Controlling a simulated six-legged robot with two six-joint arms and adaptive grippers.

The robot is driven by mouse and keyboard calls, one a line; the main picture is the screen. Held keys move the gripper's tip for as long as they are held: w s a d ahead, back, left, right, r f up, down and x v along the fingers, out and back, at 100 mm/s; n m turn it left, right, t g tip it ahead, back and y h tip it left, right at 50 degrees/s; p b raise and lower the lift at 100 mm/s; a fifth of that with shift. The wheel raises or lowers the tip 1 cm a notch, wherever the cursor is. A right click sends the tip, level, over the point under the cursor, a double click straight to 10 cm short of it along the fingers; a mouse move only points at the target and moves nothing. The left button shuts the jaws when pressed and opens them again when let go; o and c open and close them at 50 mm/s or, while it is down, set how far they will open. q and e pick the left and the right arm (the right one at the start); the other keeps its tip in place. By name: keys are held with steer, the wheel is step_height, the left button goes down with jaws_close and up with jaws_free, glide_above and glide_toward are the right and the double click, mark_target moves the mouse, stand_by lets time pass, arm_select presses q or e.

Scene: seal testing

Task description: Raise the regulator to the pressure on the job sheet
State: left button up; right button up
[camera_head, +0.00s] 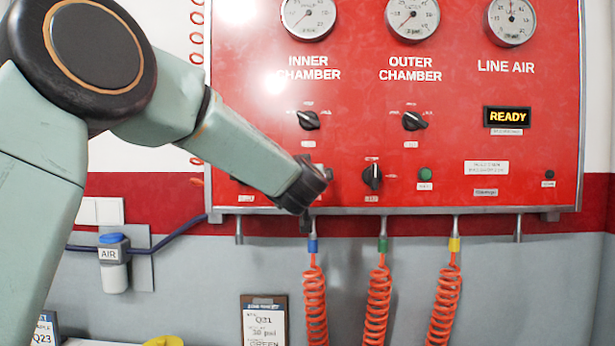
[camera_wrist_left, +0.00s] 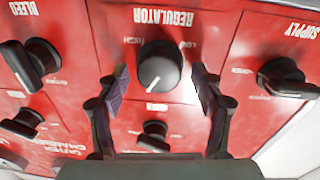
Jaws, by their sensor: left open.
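The black regulator knob (camera_wrist_left: 160,68) sits on the red panel under an upside-down REGULATOR label in the left wrist view, between LOW and HIGH marks. Its white line points to the lower left of that view. My left gripper (camera_wrist_left: 161,78) is open, with one finger on each side of the knob and visible gaps to it. In the head view my left gripper (camera_head: 316,198) is at the panel's lower part, and my wrist hides the knob. The line air gauge (camera_head: 511,18) has its needle near upright. A job sheet (camera_head: 264,318) reads Q31, 30 psi, GREEN. My right gripper is not in view.
The bleed knob (camera_head: 372,177) and a green button (camera_head: 425,174) are right of my gripper. The supply knob (camera_wrist_left: 287,78) shows in the wrist view. Coiled orange hoses (camera_head: 379,300) hang below the panel. A READY display (camera_head: 508,117) is lit. Another sheet (camera_head: 45,328) stands lower left.

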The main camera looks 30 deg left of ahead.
arm_select(q)
steer(key=v, duration=0.7)
steer(key=shift+s, duration=0.25)
steer(key=shift+w+d, duration=0.1)
steer(key=shift+r, duration=0.1)
stand_by(0.4)
stand_by(0.4)
stand_by(1.0)
stand_by(0.4)
stand_by(0.3)
